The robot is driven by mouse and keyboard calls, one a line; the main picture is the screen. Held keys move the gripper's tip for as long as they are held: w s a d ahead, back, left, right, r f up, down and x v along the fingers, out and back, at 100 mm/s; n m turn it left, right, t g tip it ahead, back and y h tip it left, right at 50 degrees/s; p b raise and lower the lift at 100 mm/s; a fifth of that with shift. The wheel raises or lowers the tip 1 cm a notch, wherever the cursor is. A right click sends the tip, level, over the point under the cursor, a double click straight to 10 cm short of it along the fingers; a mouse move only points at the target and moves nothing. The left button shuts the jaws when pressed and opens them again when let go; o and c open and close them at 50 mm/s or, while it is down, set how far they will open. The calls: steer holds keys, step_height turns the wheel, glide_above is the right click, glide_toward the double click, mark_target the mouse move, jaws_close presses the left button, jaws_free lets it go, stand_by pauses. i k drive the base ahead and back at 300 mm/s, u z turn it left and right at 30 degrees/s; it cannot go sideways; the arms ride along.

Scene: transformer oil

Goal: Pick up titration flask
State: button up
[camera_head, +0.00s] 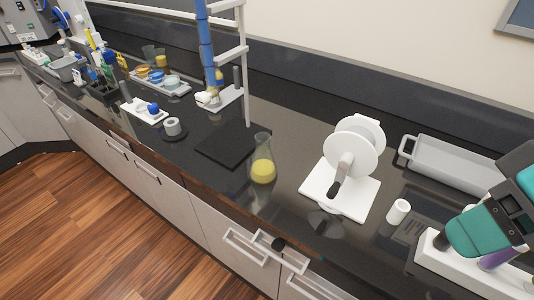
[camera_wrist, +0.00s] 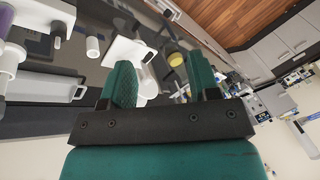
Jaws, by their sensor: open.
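The titration flask (camera_head: 263,170) is a clear conical flask with yellow liquid. It stands upright on the black counter near the front edge, left of a white stand with a disc. In the wrist view, the flask (camera_wrist: 175,59) shows small and far off, between the two teal fingers. My gripper (camera_wrist: 162,82) is open and empty, its fingers well apart and clear of the flask. Teal parts of my arm show at the right edge of the head view, away from the flask.
The white disc stand (camera_head: 339,187) is right of the flask. A black plate (camera_head: 232,148) with a tall white frame is behind it. A small white cylinder (camera_head: 398,211), grey tray (camera_head: 455,165) and white rack (camera_head: 470,272) stand to the right. Open floor (camera_head: 110,225) lies in front.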

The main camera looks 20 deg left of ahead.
mark_target(263, 171)
steer(key=u, duration=0.05)
steer(key=k, duration=0.5)
steer(key=u, duration=2.25)
steer(key=i, duration=2.6)
steer(key=z, duration=2.9)
